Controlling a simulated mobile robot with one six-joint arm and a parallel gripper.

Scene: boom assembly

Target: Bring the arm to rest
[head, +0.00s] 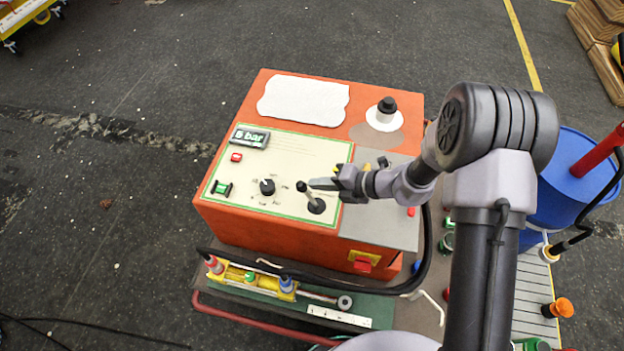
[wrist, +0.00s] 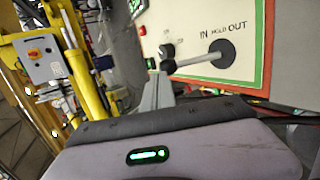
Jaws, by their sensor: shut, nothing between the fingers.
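My arm reaches in from the right in the head view. My gripper (head: 324,184) is over the right part of the cream control panel (head: 285,158) on the orange box. It is shut with nothing in it. Its grey fingers also show in the wrist view (wrist: 157,92). A lever (head: 308,194) with a black knob stands close to the fingertips. In the wrist view the lever (wrist: 198,62) sticks out from a round black base beside the words IN, HOLD and OUT. I cannot tell whether the fingers touch it.
A blue drum (head: 568,190) is at right. Open floor lies left.

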